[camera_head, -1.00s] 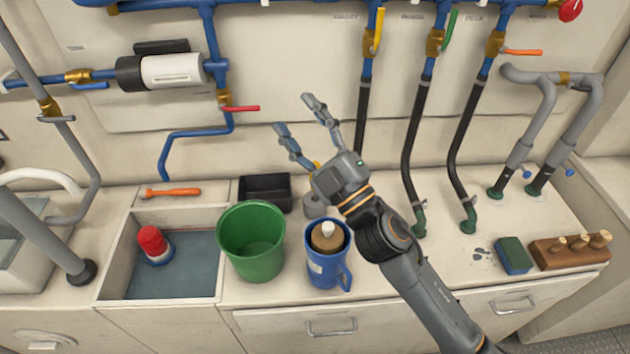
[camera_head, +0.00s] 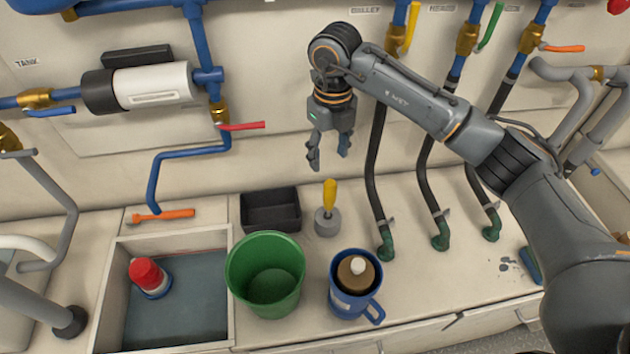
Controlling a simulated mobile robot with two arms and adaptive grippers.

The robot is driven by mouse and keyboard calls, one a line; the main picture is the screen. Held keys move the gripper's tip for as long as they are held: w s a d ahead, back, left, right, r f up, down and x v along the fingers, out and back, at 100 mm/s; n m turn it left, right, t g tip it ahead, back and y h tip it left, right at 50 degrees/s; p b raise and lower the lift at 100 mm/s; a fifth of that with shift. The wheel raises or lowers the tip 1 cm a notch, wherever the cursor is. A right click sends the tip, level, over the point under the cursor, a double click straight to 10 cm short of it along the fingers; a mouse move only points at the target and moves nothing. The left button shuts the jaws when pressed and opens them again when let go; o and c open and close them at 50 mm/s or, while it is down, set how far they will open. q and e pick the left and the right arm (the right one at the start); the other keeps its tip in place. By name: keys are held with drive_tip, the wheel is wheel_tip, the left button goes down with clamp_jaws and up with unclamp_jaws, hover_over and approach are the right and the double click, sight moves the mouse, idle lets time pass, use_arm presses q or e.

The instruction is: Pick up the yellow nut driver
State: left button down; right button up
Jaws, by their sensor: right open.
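The yellow nut driver (camera_head: 329,194) stands upright in a small grey round holder (camera_head: 327,222) on the counter, between the black tray and the hoses. My right gripper (camera_head: 328,160) points downward just above the nut driver's handle. Its fingers are open, with nothing between them, and they look apart from the handle. My left gripper is not in view.
A black tray (camera_head: 270,211), a green bucket (camera_head: 265,275) and a blue mug (camera_head: 355,286) with a brown object in it stand close around the holder. Black hoses (camera_head: 374,180) rise just to its right. A sink (camera_head: 180,330) with a red-topped object lies left.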

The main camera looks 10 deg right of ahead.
sight(329, 196)
drive_tip(key=shift+s+d+f, duration=0.1)
drive_tip(key=shift+d+f, duration=0.15)
drive_tip(key=shift+f, duration=0.15)
drive_tip(key=f+p, duration=0.1)
drive_tip(key=f, duration=0.1)
drive_tip(key=s+f, duration=0.1)
drive_tip(key=f, duration=0.2)
drive_tip(key=shift+s+d+f+p, duration=0.15)
drive_tip(key=shift+f+p, duration=0.15)
drive_tip(key=shift+p, duration=0.05)
drive_tip(key=f+p, duration=0.1)
drive_tip(key=f, duration=0.2)
drive_tip(key=shift+a+p, duration=0.2)
drive_tip(key=shift+p, duration=0.1)
wheel_tip(329, 196, down, 3)
drive_tip(key=shift+f+p, duration=0.2)
drive_tip(key=shift+p, duration=0.25)
drive_tip(key=shift+f, duration=0.15)
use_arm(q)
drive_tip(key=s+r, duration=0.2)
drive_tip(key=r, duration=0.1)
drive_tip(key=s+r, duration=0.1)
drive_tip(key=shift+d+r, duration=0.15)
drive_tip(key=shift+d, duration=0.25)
use_arm(e)
clamp_jaws()
